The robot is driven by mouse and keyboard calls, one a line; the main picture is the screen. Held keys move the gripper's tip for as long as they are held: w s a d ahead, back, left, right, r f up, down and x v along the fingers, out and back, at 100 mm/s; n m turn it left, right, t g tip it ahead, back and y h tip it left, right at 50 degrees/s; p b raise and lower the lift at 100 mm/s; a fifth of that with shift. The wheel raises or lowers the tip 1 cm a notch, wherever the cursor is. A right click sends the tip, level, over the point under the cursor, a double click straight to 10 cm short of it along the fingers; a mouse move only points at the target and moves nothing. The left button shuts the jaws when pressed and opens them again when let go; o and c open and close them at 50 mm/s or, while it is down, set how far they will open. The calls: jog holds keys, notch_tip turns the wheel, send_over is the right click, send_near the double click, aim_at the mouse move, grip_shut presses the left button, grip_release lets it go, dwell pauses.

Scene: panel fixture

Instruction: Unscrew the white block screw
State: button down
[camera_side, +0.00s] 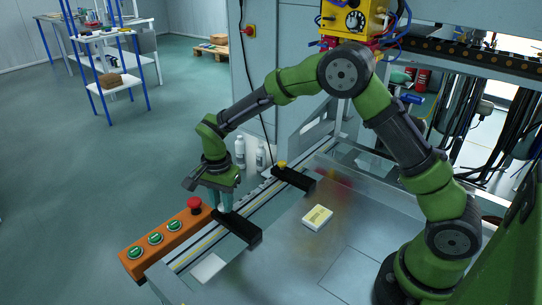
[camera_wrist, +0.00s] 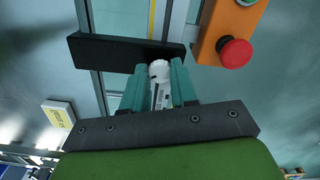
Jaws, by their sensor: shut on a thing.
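The white block screw (camera_wrist: 159,70) shows in the wrist view between my two teal fingers, at the edge of a black block (camera_wrist: 115,48). My gripper (camera_wrist: 159,83) is shut on the screw, with one finger on each side of it. In the side view my gripper (camera_side: 224,208) points down at the left end of the near black block (camera_side: 238,230). There the screw is only a small pale spot between the fingers. How far it sits in the block is hidden.
An orange button box (camera_side: 165,238) with green buttons and a red knob (camera_side: 194,204) stands close to my gripper. A second black block (camera_side: 294,178) sits farther along the rail. A yellow-and-white box (camera_side: 317,217) lies on the metal table (camera_side: 290,255). White bottles (camera_side: 250,153) stand behind.

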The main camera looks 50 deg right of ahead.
jog(key=n, duration=0.4)
jog(key=shift+n, duration=0.3)
jog(key=n, duration=0.3)
jog(key=shift+n, duration=0.4)
jog(key=n, duration=0.4)
jog(key=shift+s+d, duration=0.1)
jog(key=shift+d, duration=0.05)
jog(key=n, duration=0.8)
jog(key=shift+d+n, duration=0.1)
jog(key=shift+n, duration=0.2)
jog(key=n, duration=0.3)
jog(key=shift+n, duration=0.3)
jog(key=n, duration=0.4)
jog(key=shift+d, duration=0.1)
jog(key=shift+n, duration=1.9)
